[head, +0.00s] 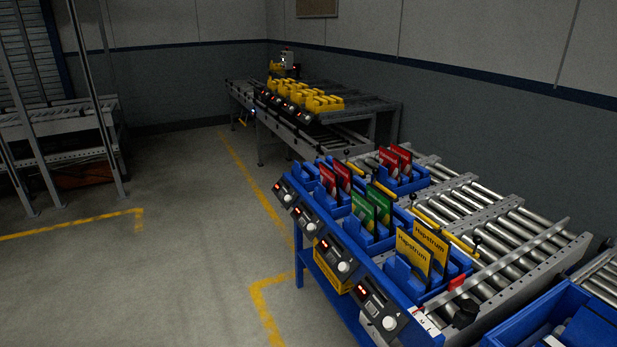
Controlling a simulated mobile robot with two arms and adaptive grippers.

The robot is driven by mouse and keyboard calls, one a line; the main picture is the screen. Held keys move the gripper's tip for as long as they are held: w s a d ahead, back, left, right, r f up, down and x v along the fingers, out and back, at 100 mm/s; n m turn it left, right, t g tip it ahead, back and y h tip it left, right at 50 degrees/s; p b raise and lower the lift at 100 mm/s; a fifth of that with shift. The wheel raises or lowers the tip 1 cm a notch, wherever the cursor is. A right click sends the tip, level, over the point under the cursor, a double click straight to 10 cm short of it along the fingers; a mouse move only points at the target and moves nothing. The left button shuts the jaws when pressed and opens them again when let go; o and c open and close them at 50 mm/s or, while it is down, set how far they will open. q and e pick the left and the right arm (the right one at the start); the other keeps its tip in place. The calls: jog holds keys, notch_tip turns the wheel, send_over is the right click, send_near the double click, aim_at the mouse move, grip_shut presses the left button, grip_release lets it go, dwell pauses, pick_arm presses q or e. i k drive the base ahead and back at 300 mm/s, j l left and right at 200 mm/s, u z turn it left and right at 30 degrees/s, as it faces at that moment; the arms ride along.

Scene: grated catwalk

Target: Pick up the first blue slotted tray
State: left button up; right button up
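Several blue slotted trays sit in a row along the near edge of a roller-conveyor workstation at right in the head view. The nearest blue slotted tray (405,274) holds yellow cards marked "Hapstrum" (422,251). Behind it, another tray (355,231) holds green cards (369,210). Farther back, a tray (309,193) holds red cards (335,180). One more blue tray (408,184) with red cards (395,159) stands on the rollers behind. Which tray counts as the first, I cannot tell. Neither gripper is in view.
Control boxes with knobs (377,304) line the bench front. A blue bin (540,320) stands at lower right. Yellow trays (310,98) sit on a farther bench. Grey floor (150,270) with yellow lines is open at left; a metal rack (60,130) stands beyond.

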aim_at(307, 175)
jog(key=i+j+u, duration=0.55)
jog(key=i+u, duration=0.15)
jog(key=i, duration=0.15)
jog(key=i+j+u, duration=0.1)
jog(key=i+u, duration=0.25)
jog(key=i, duration=0.15)
jog(key=i+j, duration=0.1)
jog(key=i, duration=0.6)
jog(key=i+j, duration=0.1)
jog(key=i, duration=0.6)
jog(key=i+z, duration=0.35)
jog(key=z, duration=0.15)
jog(key=i+j+z, duration=0.25)
jog(key=z, duration=0.2)
jog(key=i+j+z, duration=0.3)
jog(key=z, duration=0.2)
jog(key=i+j+z, duration=0.2)
jog(key=j+z, duration=0.3)
jog(key=l, duration=0.1)
